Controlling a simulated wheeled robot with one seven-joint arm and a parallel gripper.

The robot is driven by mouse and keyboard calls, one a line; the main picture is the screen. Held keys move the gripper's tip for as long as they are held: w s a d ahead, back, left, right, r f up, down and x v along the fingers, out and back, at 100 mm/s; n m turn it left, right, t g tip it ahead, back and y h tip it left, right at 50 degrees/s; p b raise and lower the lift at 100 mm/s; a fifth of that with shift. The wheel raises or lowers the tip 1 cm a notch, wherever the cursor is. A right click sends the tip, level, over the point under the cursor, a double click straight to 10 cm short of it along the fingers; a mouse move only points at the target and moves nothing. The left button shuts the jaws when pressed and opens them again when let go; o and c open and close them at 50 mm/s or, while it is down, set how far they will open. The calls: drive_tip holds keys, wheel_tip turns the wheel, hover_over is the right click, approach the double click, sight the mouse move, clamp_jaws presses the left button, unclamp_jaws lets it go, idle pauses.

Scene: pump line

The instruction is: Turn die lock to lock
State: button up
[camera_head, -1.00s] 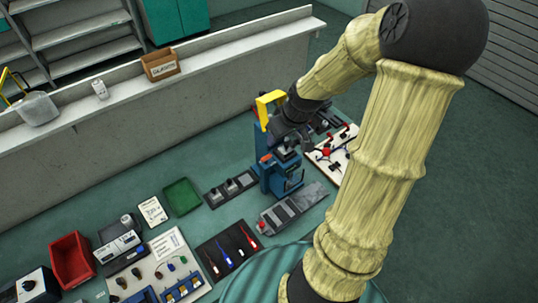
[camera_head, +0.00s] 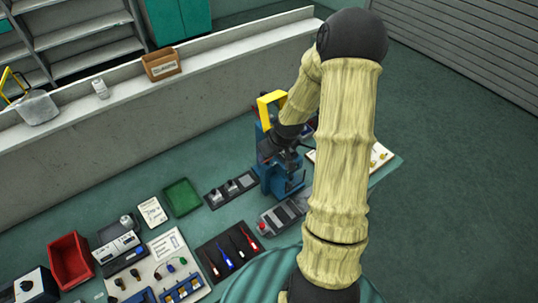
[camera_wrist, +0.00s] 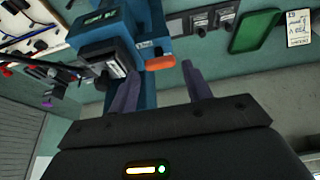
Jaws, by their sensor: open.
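The blue press (camera_head: 276,186) stands on the green bench with a yellow handle (camera_head: 265,103) at its top. In the wrist view the press (camera_wrist: 112,35) carries an orange lever (camera_wrist: 160,63) on its side, which looks like the die lock. The lever sticks out sideways toward the right of the picture. My gripper (camera_wrist: 160,72) is open, and the lever shows between its two dark fingertips; I cannot tell whether they touch it. In the head view my gripper (camera_head: 272,148) is at the upper part of the press and hides the lever.
A green tray (camera_head: 182,197) and screwdrivers (camera_head: 230,252) are further left. A white board (camera_head: 381,158) lies right, partly behind my arm.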

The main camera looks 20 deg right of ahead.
drive_tip(key=shift+x, duration=1.2)
drive_tip(key=c, duration=0.7)
